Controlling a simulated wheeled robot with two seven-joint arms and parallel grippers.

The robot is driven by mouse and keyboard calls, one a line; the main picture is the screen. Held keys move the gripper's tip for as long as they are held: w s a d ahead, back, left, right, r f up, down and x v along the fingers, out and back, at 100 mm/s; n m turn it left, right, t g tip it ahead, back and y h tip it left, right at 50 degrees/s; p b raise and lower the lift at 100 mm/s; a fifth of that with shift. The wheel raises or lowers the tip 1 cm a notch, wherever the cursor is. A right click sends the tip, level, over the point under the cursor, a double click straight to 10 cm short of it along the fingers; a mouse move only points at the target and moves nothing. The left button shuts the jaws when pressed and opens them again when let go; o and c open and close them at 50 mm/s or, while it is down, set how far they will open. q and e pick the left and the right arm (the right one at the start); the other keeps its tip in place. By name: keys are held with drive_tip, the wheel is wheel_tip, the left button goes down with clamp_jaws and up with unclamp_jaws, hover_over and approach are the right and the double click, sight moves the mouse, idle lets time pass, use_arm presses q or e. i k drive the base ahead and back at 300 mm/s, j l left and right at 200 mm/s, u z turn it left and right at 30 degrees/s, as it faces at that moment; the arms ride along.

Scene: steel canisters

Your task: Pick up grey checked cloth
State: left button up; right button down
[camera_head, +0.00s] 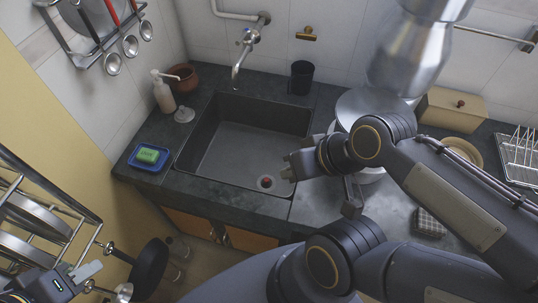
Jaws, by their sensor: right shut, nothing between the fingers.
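The grey checked cloth (430,222) lies on the dark worktop at the right. My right forearm crosses in front of it and hides part of it. My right gripper (289,166) is shut and empty, over the right edge of the sink, well to the left of the cloth. My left gripper (76,279) shows only in part at the lower left, by the metal rack and far from the cloth. Its fingers are not clear enough to tell open from shut.
A sink (245,140) is in the middle, with a tap (247,40) behind it. A steel pot (362,106) stands behind my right arm. A wooden box (452,108) and a wire rack (518,160) are at the right. A soap dish (148,158) sits at the left.

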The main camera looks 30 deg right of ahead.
sight(423, 222)
drive_tip(key=z, duration=1.25)
drive_tip(key=k+z, duration=0.15)
drive_tip(key=z, duration=0.65)
drive_tip(key=k+z, duration=0.15)
drive_tip(key=z, duration=0.25)
drive_tip(key=l+z, duration=0.1)
drive_tip(key=z, duration=0.3)
drive_tip(key=i+j+z, duration=0.1)
drive_tip(key=j, duration=0.25)
drive_tip(key=k+l, duration=0.1)
drive_tip(key=l, duration=0.2)
drive_tip(key=k+l, duration=0.1)
drive_tip(key=l, duration=0.2)
drive_tip(key=i+l+u, duration=0.15)
drive_tip(key=i+l, duration=0.35)
drive_tip(key=i+l+u, duration=0.2)
drive_tip(key=i+l, duration=0.3)
drive_tip(key=l, duration=0.15)
drive_tip(key=u, duration=2.15)
